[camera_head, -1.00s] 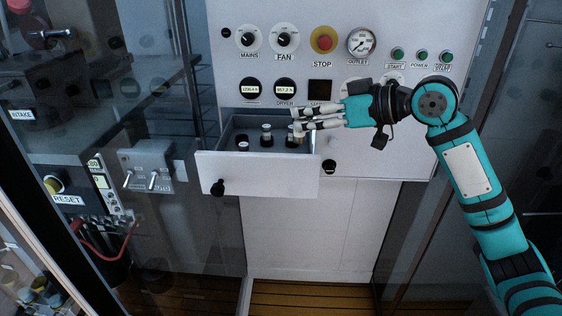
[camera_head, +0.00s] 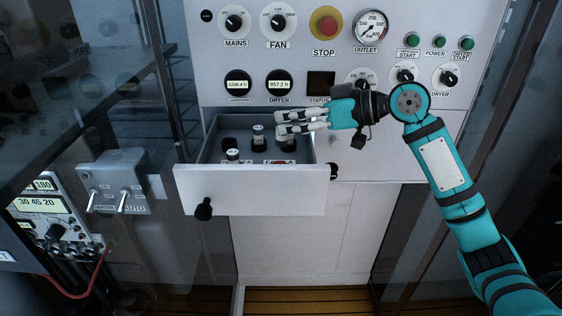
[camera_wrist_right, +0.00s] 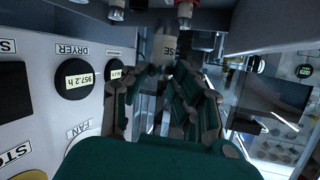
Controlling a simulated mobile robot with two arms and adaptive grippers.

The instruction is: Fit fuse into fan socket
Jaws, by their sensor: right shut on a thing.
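An open drawer (camera_head: 250,190) in the white panel holds small dark sockets and pale fuses. One fuse (camera_head: 258,134) stands upright near the drawer's middle, and another fuse (camera_head: 232,156) stands nearer its front left. My right gripper (camera_head: 278,123) reaches in from the right over the drawer's right part. In the right wrist view its fingers (camera_wrist_right: 160,100) are shut on a pale fuse (camera_wrist_right: 163,47) with partly readable lettering. In the head view the fingers partly cover this fuse, and whether it sits in a socket cannot be told. My left gripper is out of view.
The panel above carries the FAN knob (camera_head: 278,21), the red STOP button (camera_head: 325,24) and the OUTLET gauge (camera_head: 371,25). The drawer's front wall has a black knob (camera_head: 204,209). A switch box (camera_head: 112,182) stands at left. The space before the lower panel is clear.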

